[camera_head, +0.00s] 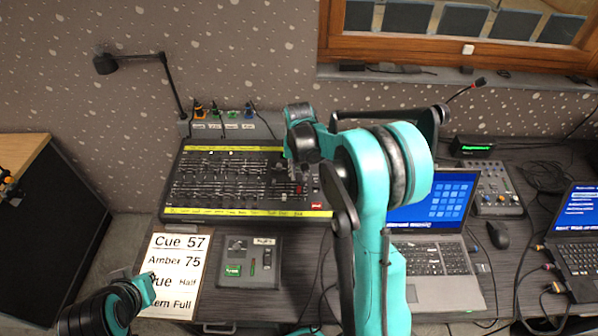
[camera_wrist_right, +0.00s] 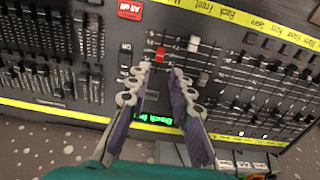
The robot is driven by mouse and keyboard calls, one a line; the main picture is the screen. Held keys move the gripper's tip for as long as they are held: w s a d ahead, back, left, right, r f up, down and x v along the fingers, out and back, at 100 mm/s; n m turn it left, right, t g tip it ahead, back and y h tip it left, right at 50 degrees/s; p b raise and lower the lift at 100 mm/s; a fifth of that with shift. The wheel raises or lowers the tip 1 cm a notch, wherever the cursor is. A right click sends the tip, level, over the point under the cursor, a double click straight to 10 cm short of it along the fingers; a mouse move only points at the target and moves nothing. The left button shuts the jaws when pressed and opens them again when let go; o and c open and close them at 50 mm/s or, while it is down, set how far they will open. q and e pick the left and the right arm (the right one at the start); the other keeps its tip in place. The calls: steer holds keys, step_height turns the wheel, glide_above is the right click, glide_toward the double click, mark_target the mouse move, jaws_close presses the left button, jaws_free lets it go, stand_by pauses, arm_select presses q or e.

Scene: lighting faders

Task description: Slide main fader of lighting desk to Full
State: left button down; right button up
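The lighting desk (camera_head: 225,170) is a black console with yellow label strips and rows of faders, on the table left of centre. My right gripper (camera_head: 302,178) is over its right part. In the right wrist view my right gripper (camera_wrist_right: 160,72) is open, its two fingers pointing at the panel. A red fader cap (camera_wrist_right: 160,54) shows between and just beyond the fingertips; I cannot tell whether they touch it. White fader caps (camera_wrist_right: 194,43) sit to its right. No readable label marks the main fader. My left gripper (camera_head: 143,288) is low at the left; its fingers are unclear.
A sheet (camera_head: 172,268) reads "Cue 57", "Amber 75" and "Full" on its lowest line, partly covered by my left arm. A small grey panel (camera_head: 248,278) lies beside it. A laptop (camera_head: 435,255) and a small mixer (camera_head: 490,185) stand right. A lamp (camera_head: 106,64) stands behind the desk.

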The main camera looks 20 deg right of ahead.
mark_target(299, 189)
steer(key=f+b, duration=0.1)
steer(key=f, duration=0.1)
steer(key=f+b, duration=0.2)
steer(key=f, duration=0.1)
steer(key=f+b, duration=0.2)
steer(key=f, duration=0.1)
steer(key=shift+w+d, duration=0.15)
steer(key=shift+w, duration=0.2)
jaws_close()
steer(key=shift+r, duration=0.1)
steer(key=shift+w+d+r, duration=0.1)
steer(key=shift+w+d, duration=0.25)
steer(key=shift+w, duration=0.35)
steer(key=shift+w+d, duration=0.3)
steer(key=shift+w, duration=0.35)
steer(key=shift+c, duration=0.2)
jaws_free()
